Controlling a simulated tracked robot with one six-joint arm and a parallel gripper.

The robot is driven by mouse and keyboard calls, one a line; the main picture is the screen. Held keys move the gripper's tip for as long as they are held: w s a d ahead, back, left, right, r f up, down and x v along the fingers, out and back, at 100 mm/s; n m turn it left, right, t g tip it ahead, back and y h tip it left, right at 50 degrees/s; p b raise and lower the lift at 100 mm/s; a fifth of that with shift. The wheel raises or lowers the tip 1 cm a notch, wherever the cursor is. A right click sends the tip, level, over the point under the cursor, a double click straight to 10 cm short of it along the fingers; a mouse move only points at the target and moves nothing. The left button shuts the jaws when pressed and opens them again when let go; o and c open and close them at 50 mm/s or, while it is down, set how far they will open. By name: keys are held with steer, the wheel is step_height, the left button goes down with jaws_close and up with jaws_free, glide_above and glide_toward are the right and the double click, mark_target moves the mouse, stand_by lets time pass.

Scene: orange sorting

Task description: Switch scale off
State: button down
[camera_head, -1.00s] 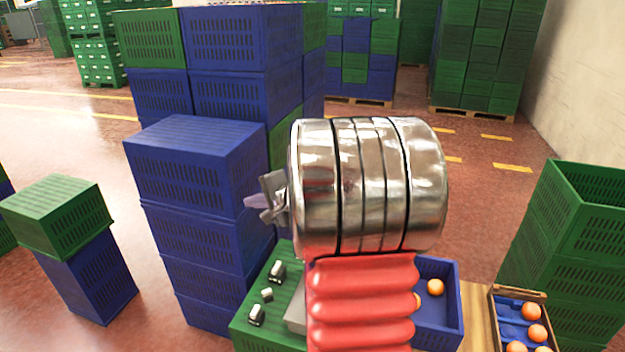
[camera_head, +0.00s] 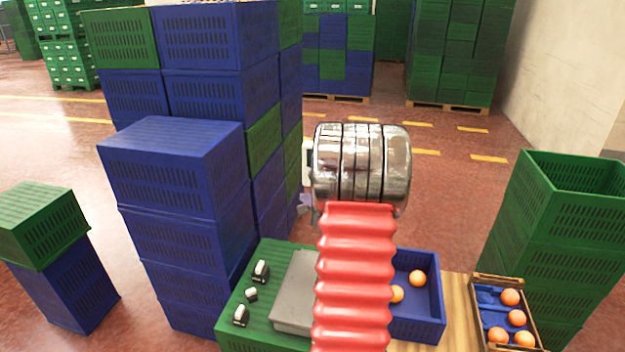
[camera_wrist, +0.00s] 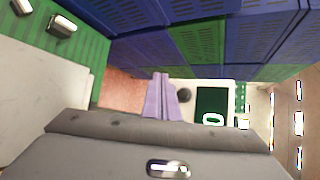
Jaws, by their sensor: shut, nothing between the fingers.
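The scale's grey weighing plate (camera_head: 293,292) lies on a green crate, partly hidden behind my red arm; it also shows at the left of the wrist view (camera_wrist: 38,88). The scale's display panel, with a dark screen (camera_wrist: 211,103) showing a lit 0, is in the wrist view. A dark round button (camera_wrist: 184,95) sits on the panel left of the screen. My gripper (camera_wrist: 162,78) is shut and empty, its pale purple fingers just left of the button in the picture; contact cannot be told. In the head view the gripper (camera_head: 304,206) is partly hidden by my wrist.
Small black-and-white items (camera_head: 261,271) lie on the green crate (camera_head: 262,256). A blue crate (camera_head: 432,328) with oranges and a wooden-framed tray (camera_head: 535,336) of oranges stand right. Stacked blue crates (camera_head: 170,175) rise at the left, close to my gripper.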

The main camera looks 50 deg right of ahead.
steer(key=w+d, duration=0.3)
steer(key=d, duration=0.5)
steer(key=shift+w, duration=0.3)
stand_by(2.1)
steer(key=shift+w+d, duration=0.15)
steer(key=shift+d, duration=0.25)
steer(key=shift+w+d, duration=0.2)
steer(key=shift+d, duration=0.3)
stand_by(1.1)
steer(key=shift+a+r, duration=0.1)
steer(key=shift+a, duration=0.05)
steer(key=shift+s+a, duration=0.35)
steer(key=shift+a, duration=0.4)
steer(key=shift+a, duration=0.1)
steer(key=shift+s+a, duration=0.35)
steer(key=shift+a, duration=0.4)
steer(key=shift+s+a, duration=0.3)
steer(key=shift+a, duration=0.4)
steer(key=shift+s+a, duration=0.35)
steer(key=shift+a, duration=0.4)
